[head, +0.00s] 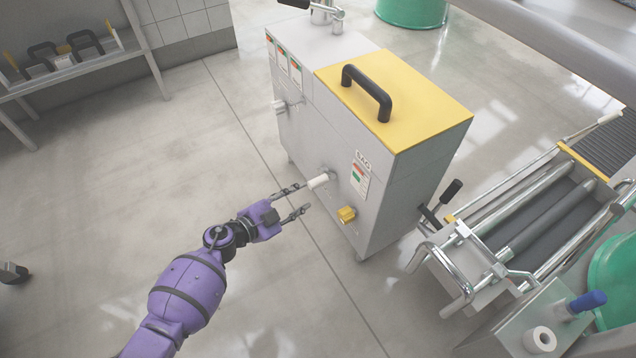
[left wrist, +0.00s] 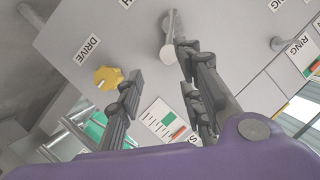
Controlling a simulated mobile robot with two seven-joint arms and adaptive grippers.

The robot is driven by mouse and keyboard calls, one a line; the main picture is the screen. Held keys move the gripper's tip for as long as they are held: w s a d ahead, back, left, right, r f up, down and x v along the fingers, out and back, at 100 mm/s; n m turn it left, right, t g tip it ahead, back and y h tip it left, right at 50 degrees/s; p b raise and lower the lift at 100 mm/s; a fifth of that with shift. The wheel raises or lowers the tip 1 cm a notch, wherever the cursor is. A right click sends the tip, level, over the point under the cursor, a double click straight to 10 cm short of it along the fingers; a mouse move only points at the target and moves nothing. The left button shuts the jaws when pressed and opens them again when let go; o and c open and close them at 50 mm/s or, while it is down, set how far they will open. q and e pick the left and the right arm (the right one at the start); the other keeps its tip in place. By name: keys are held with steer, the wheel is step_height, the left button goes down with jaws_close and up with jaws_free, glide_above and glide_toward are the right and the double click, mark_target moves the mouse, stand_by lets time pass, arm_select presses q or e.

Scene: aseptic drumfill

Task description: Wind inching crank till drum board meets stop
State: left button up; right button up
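A grey cabinet (head: 318,150) with a yellow top stands in the middle of the head view. A white cylindrical handle (head: 319,181) sticks out of its front face and looks like the crank's grip. It also shows in the left wrist view (left wrist: 168,51), its end towards the camera. A yellow knob (head: 346,215) sits lower right of it, under a DRIVE label in the left wrist view (left wrist: 108,78). My left gripper (head: 304,198) is open, its fingertips close to the white handle; contact cannot be told. My right gripper is out of view. I cannot identify the drum board or stop.
A roller conveyor (head: 535,225) with metal rails stands right of the cabinet. A black-gripped lever (head: 452,191) rises between them. A blue handle (head: 587,301) is at lower right. A green drum (head: 412,10) stands behind. A shelf (head: 70,70) is at far left.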

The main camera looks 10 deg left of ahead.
mark_target(311, 187)
arm_select(q)
steer(key=shift+w+d+r+m, duration=0.1)
steer(key=shift+w+m, duration=0.05)
steer(key=shift+w, duration=0.2)
steer(key=shift+w+d+r+m, duration=0.1)
steer(key=shift+w+m, duration=0.05)
steer(key=shift+w, duration=0.2)
steer(key=shift+w+d+f, duration=0.1)
steer(key=shift+w, duration=0.25)
steer(key=b+x, duration=0.3)
steer(key=x, duration=0.3)
steer(key=shift+d+f, duration=0.1)
steer(key=shift+f, duration=0.1)
steer(key=shift+w+d+b, duration=0.3)
steer(key=shift+w+d, duration=0.05)
steer(key=shift+w, duration=0.05)
steer(key=shift+r, duration=0.1)
jaws_close()
